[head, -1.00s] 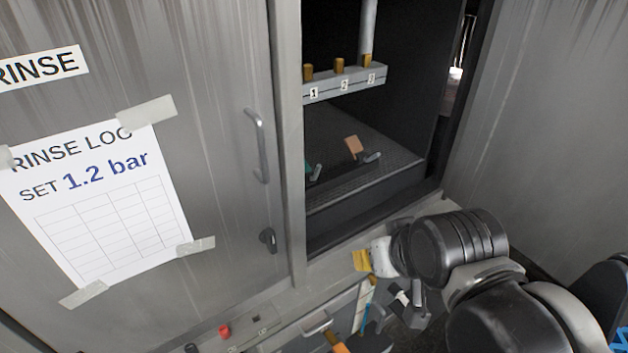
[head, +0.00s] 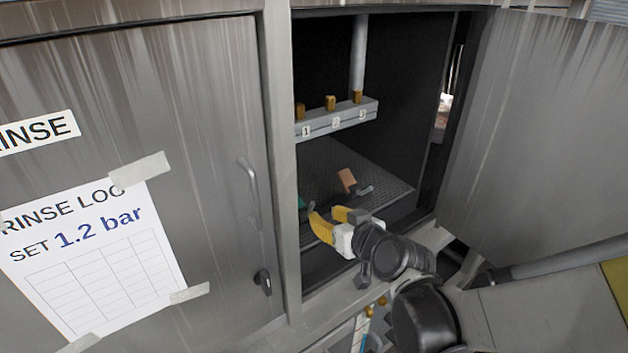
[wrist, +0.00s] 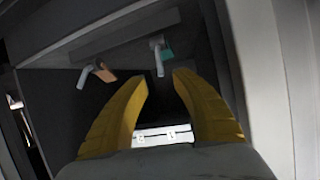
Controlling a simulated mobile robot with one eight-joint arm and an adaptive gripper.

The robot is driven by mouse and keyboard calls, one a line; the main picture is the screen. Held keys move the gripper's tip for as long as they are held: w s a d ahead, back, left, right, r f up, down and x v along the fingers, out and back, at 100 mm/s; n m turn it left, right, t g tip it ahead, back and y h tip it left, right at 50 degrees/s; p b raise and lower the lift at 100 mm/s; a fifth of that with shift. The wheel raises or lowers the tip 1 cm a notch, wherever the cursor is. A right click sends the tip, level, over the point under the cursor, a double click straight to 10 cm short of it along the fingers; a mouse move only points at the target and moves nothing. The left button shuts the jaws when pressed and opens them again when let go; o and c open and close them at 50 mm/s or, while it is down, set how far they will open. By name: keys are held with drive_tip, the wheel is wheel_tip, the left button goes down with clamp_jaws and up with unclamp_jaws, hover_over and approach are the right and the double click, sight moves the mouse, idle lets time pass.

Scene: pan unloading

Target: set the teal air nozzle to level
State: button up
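The teal air nozzle (head: 301,203) shows as a small teal piece low in the open cabinet, partly hidden by the door frame and my gripper in the head view. In the wrist view the teal nozzle (wrist: 167,52) has a pale grey part beside it and lies just beyond my fingertips, apart from them. My gripper (head: 324,214) is at the cabinet opening with its yellow fingers apart; the wrist view shows the gap between the fingertips (wrist: 162,80) empty. The nozzle's exact tilt is hard to tell.
An orange-brown nozzle (head: 347,179) with a grey part sits beside the teal one. A ledge with numbered plates (head: 336,121) and brass pieces hangs above. The cabinet frame (head: 283,170) stands close on the left; the door with a handle (head: 250,195) is further left.

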sight(312, 208)
drive_tip(key=b+x, duration=0.2)
drive_tip(key=x, duration=0.6)
drive_tip(key=shift+w+a+f+b, duration=0.1)
drive_tip(key=shift+w+f+b, duration=0.15)
drive_tip(key=shift+w+b, duration=0.1)
drive_tip(key=shift+s, duration=0.1)
drive_tip(key=shift+c, duration=0.2)
clamp_jaws()
